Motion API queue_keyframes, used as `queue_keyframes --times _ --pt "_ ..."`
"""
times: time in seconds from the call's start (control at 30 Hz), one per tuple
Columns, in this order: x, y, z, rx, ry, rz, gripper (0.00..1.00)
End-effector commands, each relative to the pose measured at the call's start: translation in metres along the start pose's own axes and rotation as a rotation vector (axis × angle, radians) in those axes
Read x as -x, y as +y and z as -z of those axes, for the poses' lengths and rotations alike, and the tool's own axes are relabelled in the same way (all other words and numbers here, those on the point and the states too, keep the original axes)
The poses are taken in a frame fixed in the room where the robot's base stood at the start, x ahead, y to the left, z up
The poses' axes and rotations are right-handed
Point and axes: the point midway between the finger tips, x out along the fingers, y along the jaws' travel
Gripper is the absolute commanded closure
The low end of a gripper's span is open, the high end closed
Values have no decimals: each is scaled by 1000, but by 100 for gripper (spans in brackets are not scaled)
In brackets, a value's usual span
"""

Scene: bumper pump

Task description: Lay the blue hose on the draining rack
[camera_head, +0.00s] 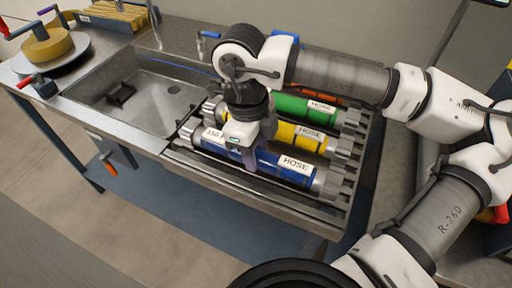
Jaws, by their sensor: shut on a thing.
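The blue hose (278,163) has a white HOSE label and silver end fittings. It lies along the front of the draining rack (230,178), lengthwise across the slats. My gripper (249,160) points down onto the left half of the blue hose and is shut on it; the fingertips are partly hidden. The hose looks level and at or very near the slats; I cannot tell whether it bears fully on them. A yellow hose (283,132) lies just behind it, and a green hose (291,106) behind that.
An orange hose (318,90) is partly hidden behind the green one under my arm. A round yellow cheese-like block (48,46) stands at the far left. Front slats (270,193) are bare.

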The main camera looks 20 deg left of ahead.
Motion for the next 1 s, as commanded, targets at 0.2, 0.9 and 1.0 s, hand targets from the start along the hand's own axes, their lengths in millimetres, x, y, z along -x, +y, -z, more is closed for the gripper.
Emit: queue_keyframes --times 0.2,0.9,1.0 --pt "-2 0 0 -1 -1 1 100" --pt "6 -1 0 -2 0 2 41" --pt "24 -1 0 -3 -1 3 41"
